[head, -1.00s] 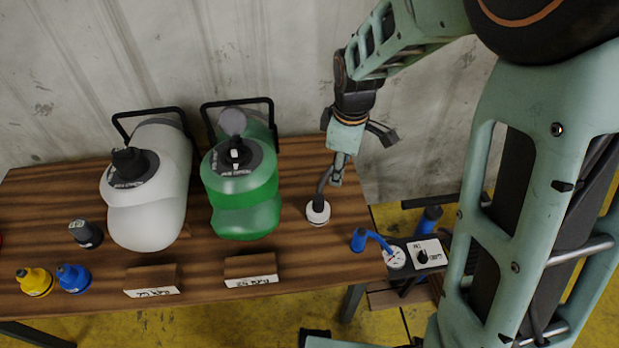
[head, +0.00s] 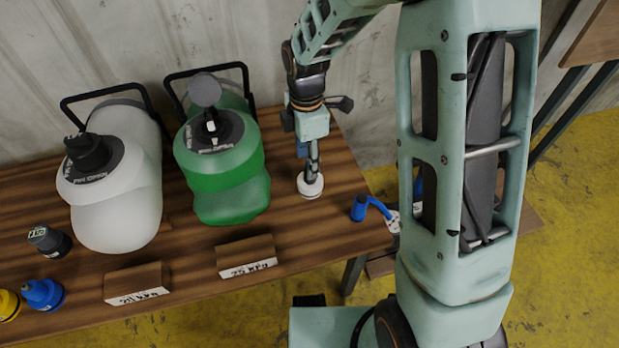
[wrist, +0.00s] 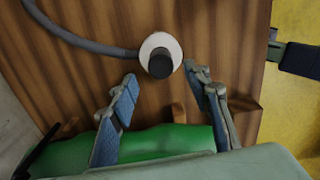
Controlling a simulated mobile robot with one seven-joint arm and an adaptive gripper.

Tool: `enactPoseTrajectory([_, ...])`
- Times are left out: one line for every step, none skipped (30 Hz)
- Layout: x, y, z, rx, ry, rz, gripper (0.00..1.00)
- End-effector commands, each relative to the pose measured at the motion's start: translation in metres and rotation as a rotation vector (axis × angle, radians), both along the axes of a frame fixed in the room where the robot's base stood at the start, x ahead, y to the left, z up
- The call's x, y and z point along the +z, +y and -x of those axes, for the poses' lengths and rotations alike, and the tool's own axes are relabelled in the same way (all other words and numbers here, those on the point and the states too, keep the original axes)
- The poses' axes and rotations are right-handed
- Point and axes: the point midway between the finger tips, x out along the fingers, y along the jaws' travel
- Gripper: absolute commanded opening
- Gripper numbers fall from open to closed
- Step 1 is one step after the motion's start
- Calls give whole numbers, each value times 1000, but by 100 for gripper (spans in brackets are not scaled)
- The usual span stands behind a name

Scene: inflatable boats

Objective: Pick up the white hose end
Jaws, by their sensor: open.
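The white hose end (head: 311,187) stands on the wooden table near its right end. In the wrist view the white hose end (wrist: 149,46) is a round white disc with a dark nozzle in its middle, joined to a grey hose running off to the left. My gripper (head: 312,160) is just above it in the head view and hides part of it. In the wrist view my gripper (wrist: 161,80) is open, one blue-padded finger on each side below the hose end. The nozzle lies slightly past the fingertips, with nothing held.
Labelled wooden blocks (head: 246,256) sit along the front edge. A blue hose fitting (head: 360,207) is at the right edge. Yellow floor (head: 560,230) lies beyond.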

Motion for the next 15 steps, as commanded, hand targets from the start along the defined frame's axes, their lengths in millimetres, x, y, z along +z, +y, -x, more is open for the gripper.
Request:
enactPoseTrajectory([-3, 0, 0, 0, 0, 0, 44])
enactPoseTrajectory([-4, -1, 0, 0, 0, 0, 44])
enactPoseTrajectory([-7, -1, 0, -1, 0, 0, 44])
enactPoseTrajectory([-10, -2, 0, -1, 0, 0, 44])
enactPoseTrajectory([-13, -3, 1, -1, 1, 0, 44])
enactPoseTrajectory([-19, -4, 1, -1, 2, 1, 44])
enactPoseTrajectory([-24, -5, 1, -1, 2, 1, 44])
enactPoseTrajectory([-29, -6, 1, -2, 1, 0, 44])
enactPoseTrajectory([-35, -8, 1, -3, 2, 1, 44])
enactPoseTrajectory([-40, -8, 2, -3, 2, 1, 44])
enactPoseTrajectory([-44, -7, 2, -2, 2, 0, 44])
enactPoseTrajectory([-49, -7, 2, -1, 1, -1, 44])
enactPoseTrajectory([-52, -7, 1, -1, 1, 0, 44])
enactPoseTrajectory([-53, -7, 1, 0, 0, 0, 44])
enactPoseTrajectory([-54, -7, 1, -1, -1, 0, 44])
